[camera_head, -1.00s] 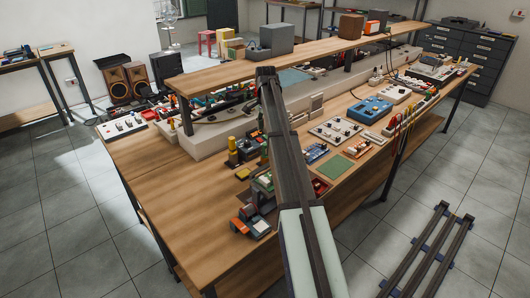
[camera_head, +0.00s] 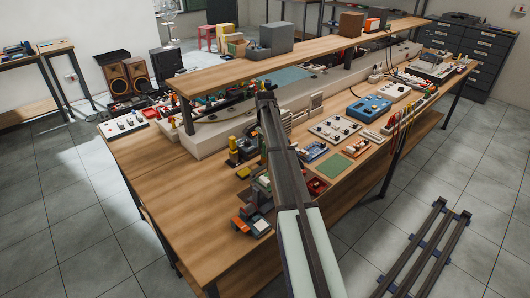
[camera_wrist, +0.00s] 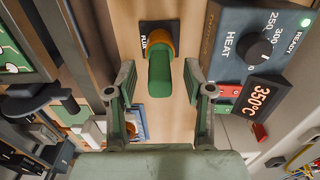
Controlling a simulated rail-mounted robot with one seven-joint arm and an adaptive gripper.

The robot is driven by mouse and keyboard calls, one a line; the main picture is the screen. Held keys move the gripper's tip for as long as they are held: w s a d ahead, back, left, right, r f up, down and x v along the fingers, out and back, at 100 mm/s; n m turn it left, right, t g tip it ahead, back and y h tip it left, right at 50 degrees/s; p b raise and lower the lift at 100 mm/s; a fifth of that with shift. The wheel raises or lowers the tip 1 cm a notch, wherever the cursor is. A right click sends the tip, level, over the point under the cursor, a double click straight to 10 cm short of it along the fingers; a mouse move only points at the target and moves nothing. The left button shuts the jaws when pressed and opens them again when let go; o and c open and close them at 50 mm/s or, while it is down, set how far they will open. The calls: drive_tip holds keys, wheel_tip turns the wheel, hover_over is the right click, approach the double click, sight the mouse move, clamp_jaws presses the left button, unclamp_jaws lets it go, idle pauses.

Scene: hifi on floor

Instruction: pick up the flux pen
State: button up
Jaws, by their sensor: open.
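The flux pen (camera_wrist: 160,73) shows in the wrist view as a green cylinder with an orange-brown band. It stands by a dark label reading FLUX on the wooden bench. My gripper (camera_wrist: 158,85) is open. Its two fingers point toward the pen, one to each side, with clear gaps between them and the green body. I cannot tell the height gap. In the head view my arm hides the gripper, and I cannot make out the pen there.
A heat unit (camera_wrist: 229,47) with a knob and a 350°C display (camera_wrist: 262,97) stands close to the right finger. A blue-and-white item (camera_wrist: 137,121) lies beyond the left finger. In the head view, the bench's left end (camera_head: 165,190) is mostly clear below the raised shelf (camera_head: 225,78).

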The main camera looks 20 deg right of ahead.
clamp_jaws()
drive_tip(key=shift+r, duration=0.1)
wheel_tip(320, 180, up, 20)
drive_tip(key=b, duration=0.4)
idle(0.4)
